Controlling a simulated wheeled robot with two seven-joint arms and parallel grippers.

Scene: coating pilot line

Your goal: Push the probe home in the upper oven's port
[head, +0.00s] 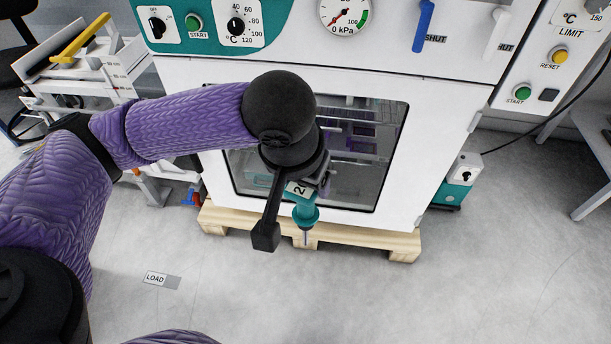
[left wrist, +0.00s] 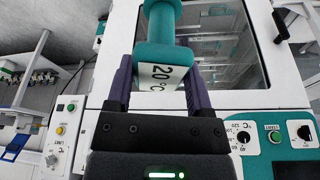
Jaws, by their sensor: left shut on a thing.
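The probe (head: 305,212) has a teal body and a thin metal tip that points down in the head view. In the left wrist view the probe (left wrist: 162,58) shows a white label reading "20 °C". My left gripper (head: 308,186) is shut on it, with one finger on each side in the left wrist view (left wrist: 158,70). The probe is held in the air in front of the white oven (head: 392,236), apart from the floor. I cannot make out the port in either view; my arm hides part of the oven front. My right gripper is out of view.
The oven has a glass window (head: 360,185), a pressure gauge (head: 345,14) and blue and white valve handles above. It stands on a wooden pallet (head: 375,240). A teal and white box (head: 459,182) sits at right.

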